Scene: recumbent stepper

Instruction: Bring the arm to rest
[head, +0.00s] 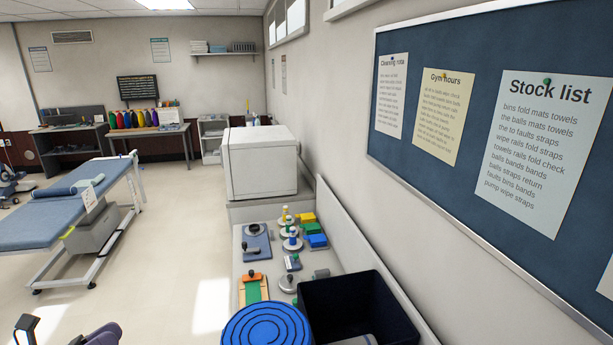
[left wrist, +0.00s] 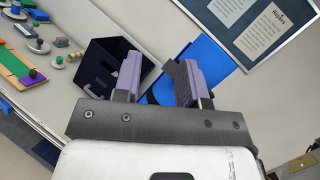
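My left gripper (head: 103,334) shows only in part at the bottom left edge of the head view, over the floor and left of the counter. In the left wrist view its two purple fingers (left wrist: 159,76) stand apart with a clear gap. I see nothing held between them. The rest of my left arm is cut off by the picture edge. My right gripper is in neither view.
A counter (head: 238,262) along the wall holds a white box-shaped unit (head: 262,162), several small coloured parts, a dark open bin (head: 357,308) and a ridged blue disc (head: 266,326). A blue treatment couch (head: 50,218) stands left. Floor between is clear.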

